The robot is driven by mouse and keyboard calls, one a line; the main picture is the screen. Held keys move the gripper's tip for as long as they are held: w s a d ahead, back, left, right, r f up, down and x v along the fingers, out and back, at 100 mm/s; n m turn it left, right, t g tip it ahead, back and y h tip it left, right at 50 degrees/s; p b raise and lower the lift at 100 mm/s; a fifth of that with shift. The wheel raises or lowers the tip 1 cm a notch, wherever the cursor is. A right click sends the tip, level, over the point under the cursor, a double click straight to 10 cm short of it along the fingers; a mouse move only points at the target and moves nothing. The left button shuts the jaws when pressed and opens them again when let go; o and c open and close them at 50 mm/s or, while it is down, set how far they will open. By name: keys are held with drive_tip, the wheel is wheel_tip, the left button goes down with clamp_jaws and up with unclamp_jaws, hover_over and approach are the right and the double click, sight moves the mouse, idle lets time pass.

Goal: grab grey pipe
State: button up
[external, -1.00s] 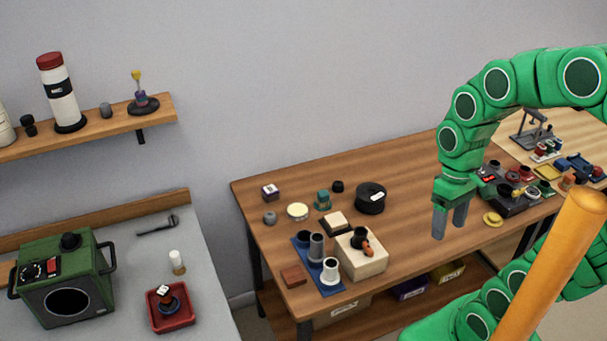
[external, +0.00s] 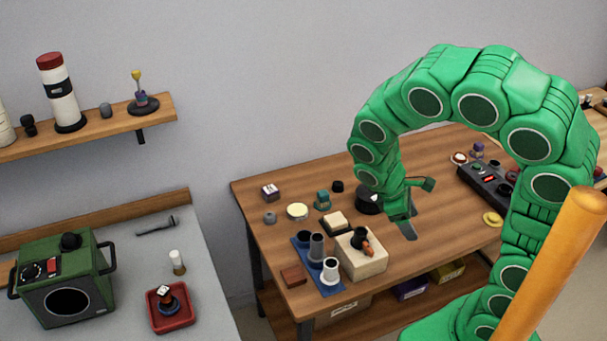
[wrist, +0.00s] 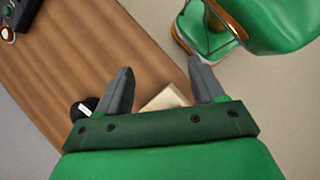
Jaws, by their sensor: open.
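A grey pipe (external: 316,247) stands upright on a blue mat (external: 332,290) on the wooden table, between a dark pipe (external: 304,238) and a white pipe (external: 330,270). My gripper (external: 408,228) is above the table, to the right of the grey pipe and apart from it. In the wrist view my gripper (wrist: 163,80) is open with nothing between its two grey fingers. The grey pipe does not show in the wrist view.
A beige block (external: 362,262) with a dark cylinder and an orange piece on it stands right of the mat. A black spool (external: 367,201) is partly hidden behind my gripper. A brown block (external: 293,276) lies left of the mat. The table's middle right is mostly clear.

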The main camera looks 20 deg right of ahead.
drive_tip(key=w+a+f+n+t+h, duration=0.2)
drive_tip(key=w+a+n+h, duration=0.1)
drive_tip(key=w+n, duration=0.1)
drive_tip(key=n+t+h, duration=0.2)
drive_tip(key=n+t, duration=0.9)
drive_tip(key=n, duration=0.1)
approach(316, 241)
drive_tip(key=x, duration=0.3)
drive_tip(key=shift+w+d+f, duration=0.2)
drive_tip(key=shift+d, duration=0.05)
drive_tip(key=shift+x, duration=3.8)
drive_tip(key=shift+w+r, duration=0.1)
drive_tip(key=c, duration=1.1)
